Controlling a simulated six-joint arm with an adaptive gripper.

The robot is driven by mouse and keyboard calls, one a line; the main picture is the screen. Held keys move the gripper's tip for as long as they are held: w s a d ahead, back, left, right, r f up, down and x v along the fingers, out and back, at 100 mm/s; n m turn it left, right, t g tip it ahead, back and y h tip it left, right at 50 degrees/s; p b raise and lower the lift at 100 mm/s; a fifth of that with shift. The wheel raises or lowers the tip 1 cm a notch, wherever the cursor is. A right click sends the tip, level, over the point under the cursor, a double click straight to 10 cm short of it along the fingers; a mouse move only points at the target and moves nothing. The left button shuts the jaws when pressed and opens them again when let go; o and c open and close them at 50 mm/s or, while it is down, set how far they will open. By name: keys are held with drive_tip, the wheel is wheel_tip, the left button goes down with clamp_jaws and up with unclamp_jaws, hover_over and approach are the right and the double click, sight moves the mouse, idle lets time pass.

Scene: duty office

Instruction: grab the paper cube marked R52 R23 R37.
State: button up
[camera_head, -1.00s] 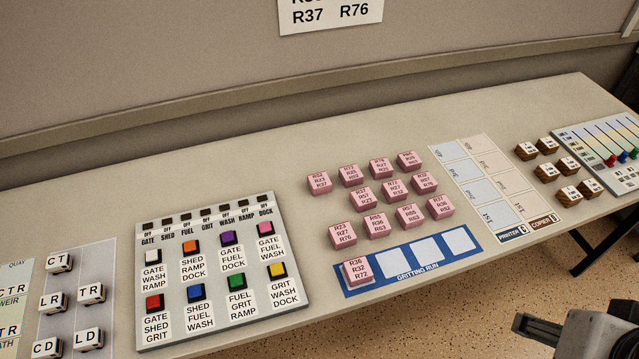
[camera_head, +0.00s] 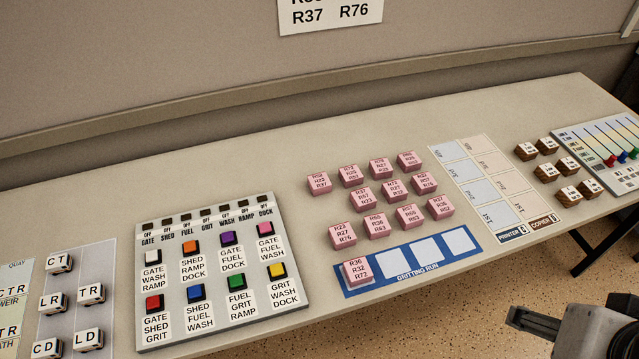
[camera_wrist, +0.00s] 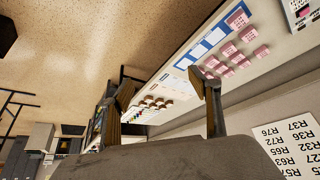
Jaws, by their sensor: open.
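Several pink paper cubes stand in rows on the table in the head view. The back-left cube (camera_head: 319,183) seems to read R52 R23 R37, though its small print is partly unclear. It stands apart from its neighbours. A cube marked R36 R32 R72 (camera_head: 357,271) sits on the first square of the blue GRITTING RUN strip (camera_head: 387,279); the other squares are bare. My gripper (camera_wrist: 160,80) is open and empty in the wrist view, its two fingers wide apart. It is well away from the cubes, which show small beyond the right finger.
A button panel (camera_head: 145,335) stands left of the cubes. A PRINTER/COPIER card (camera_head: 470,170), brown blocks (camera_head: 568,166) and a slider panel (camera_head: 610,150) are to the right. A wall notice (camera_head: 330,12) hangs behind. Bare table lies behind the cubes.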

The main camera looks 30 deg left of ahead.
drive_tip(key=w+a+f+n+t+y, duration=0.1)
drive_tip(key=w+a+f+n+y, duration=0.15)
drive_tip(key=w+a, duration=0.85)
drive_tip(key=w+a+f+n+t+y, duration=0.1)
drive_tip(key=w+a+f+t, duration=0.15)
drive_tip(key=w+a, duration=0.85)
drive_tip(key=n+t+y, duration=0.1)
drive_tip(key=n+y, duration=0.2)
approach(321, 179)
drive_tip(key=shift+w+a+f, duration=0.1)
drive_tip(key=shift+w+f, duration=0.1)
drive_tip(key=shift+w, duration=0.7)
drive_tip(key=shift+s+a+f+y, duration=0.25)
drive_tip(key=shift+a+f, duration=0.1)
drive_tip(key=shift+f, duration=0.1)
drive_tip(key=shift+w, duration=0.1)
drive_tip(key=shift+x, duration=1.25)
